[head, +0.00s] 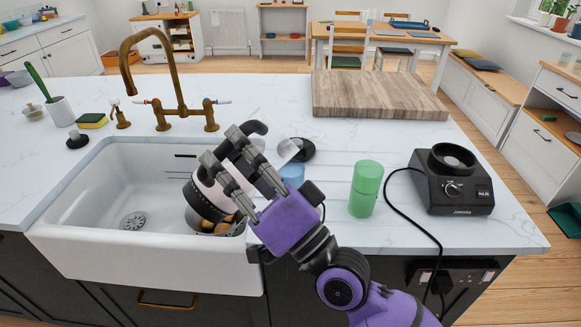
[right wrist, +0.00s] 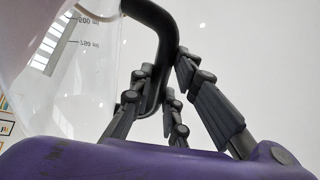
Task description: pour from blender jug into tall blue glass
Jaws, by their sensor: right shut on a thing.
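The blender jug (head: 212,192) is over the right part of the sink, with a dark collar low on it and something pale pink in its body. My right gripper (head: 228,150) is shut on its black handle and hides much of the jug. In the right wrist view the jug's clear wall with measuring marks (right wrist: 88,60) is at the left, and the handle runs between the fingers (right wrist: 160,85). The tall blue glass (head: 293,172) stands on the counter right of the sink, partly hidden behind my gripper. My left gripper is not in view.
A green glass (head: 366,188) stands right of the blue one. The blender base (head: 452,180) with its cord is farther right. A dark round item (head: 301,150) lies behind the blue glass. A brass tap (head: 180,110) and wooden board (head: 375,96) are behind.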

